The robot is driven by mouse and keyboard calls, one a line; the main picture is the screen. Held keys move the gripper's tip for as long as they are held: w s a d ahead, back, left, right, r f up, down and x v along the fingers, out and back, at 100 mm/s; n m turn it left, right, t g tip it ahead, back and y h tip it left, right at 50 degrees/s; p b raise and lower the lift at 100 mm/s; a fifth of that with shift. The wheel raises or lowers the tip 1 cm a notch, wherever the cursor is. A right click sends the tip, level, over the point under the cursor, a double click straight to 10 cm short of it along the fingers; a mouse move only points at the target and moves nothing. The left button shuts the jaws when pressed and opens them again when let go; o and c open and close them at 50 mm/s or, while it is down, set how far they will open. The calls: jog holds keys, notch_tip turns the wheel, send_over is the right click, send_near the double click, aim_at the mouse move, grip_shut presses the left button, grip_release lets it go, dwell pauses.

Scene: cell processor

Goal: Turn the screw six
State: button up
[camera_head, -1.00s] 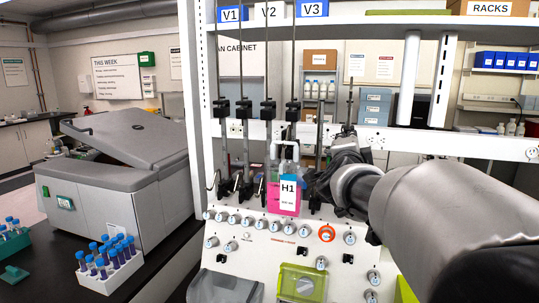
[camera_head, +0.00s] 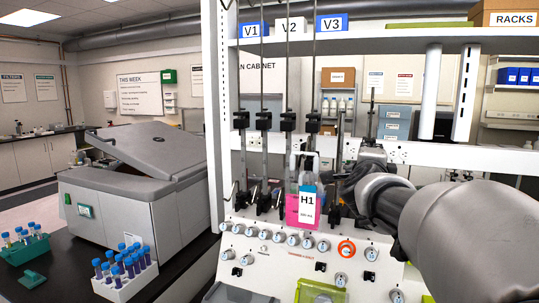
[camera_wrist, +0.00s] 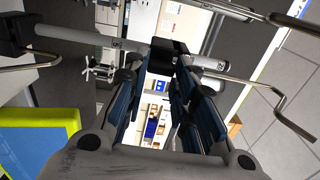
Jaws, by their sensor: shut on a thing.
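My gripper (camera_wrist: 160,75) is shut on a black clamp block (camera_wrist: 168,55) in the wrist view; the exact contact is partly hidden by the fingers. In the head view my gripper (camera_head: 338,190) reaches in from the right, just right of the pink container labelled H1 (camera_head: 292,212). What it holds is hidden there. Black clamps (camera_head: 264,121) sit in a row on upright metal rods above, and more dark clamps (camera_head: 247,198) sit lower down. No number shows on them, so I cannot tell which screw is six.
A white panel with a row of grey knobs (camera_head: 265,235) lies below; one knob (camera_head: 346,248) has an orange ring. Bent metal hooks (camera_wrist: 290,105) stick out close to my gripper. A grey machine (camera_head: 140,190) and a rack of blue-capped tubes (camera_head: 125,280) stand left.

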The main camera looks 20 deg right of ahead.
jog(key=o, duration=1.1)
jog(key=shift+c, duration=0.2)
jog(key=v, duration=1.2)
jog(key=shift+a, duration=0.1)
